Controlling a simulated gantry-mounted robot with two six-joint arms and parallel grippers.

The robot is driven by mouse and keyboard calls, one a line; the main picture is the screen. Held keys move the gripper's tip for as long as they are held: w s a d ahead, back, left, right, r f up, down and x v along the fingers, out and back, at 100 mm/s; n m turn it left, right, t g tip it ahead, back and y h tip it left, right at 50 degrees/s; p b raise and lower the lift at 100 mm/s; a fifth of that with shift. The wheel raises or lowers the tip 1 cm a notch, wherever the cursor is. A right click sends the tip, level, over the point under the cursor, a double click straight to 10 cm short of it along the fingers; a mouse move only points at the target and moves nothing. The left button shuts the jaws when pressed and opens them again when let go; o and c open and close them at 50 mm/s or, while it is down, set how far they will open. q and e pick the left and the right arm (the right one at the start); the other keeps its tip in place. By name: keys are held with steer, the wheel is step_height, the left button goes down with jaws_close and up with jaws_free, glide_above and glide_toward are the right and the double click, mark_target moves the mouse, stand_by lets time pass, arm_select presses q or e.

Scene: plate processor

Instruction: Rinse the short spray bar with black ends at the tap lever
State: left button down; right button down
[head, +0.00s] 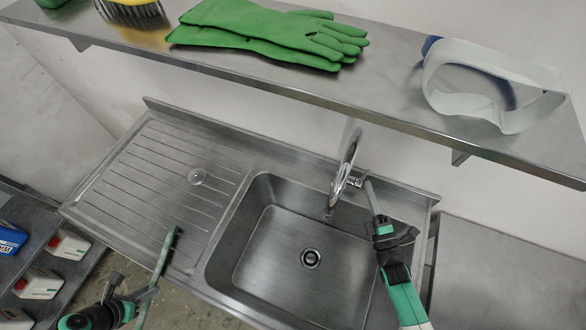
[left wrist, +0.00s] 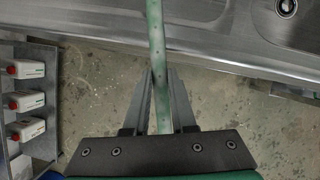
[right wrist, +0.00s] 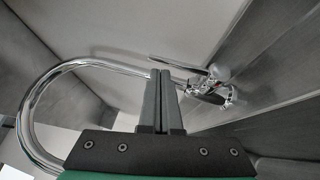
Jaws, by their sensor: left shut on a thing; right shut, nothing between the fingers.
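The spray bar (head: 161,262) is a thin green rod, held slanting at the front edge of the drainboard. It also shows in the left wrist view (left wrist: 156,45), running up between the fingers; its ends are not clear there. My left gripper (head: 146,293) is shut on it, in front of the sink unit. The chrome tap (head: 347,165) stands at the back of the sink with its spout over the basin. The tap lever (right wrist: 190,70) shows in the right wrist view, partly behind my fingers. My right gripper (head: 369,182) is shut and empty beside the tap; contact cannot be told.
The steel sink basin (head: 280,235) looks empty, with a dark drain (head: 310,258). The ribbed drainboard (head: 150,170) lies to its left. Bottles (head: 38,283) stand low at left.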

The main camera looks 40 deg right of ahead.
arm_select(q)
steer(key=shift+f, duration=0.2)
arm_select(e)
steer(key=v, duration=1)
steer(key=shift+s+a+f, duration=0.1)
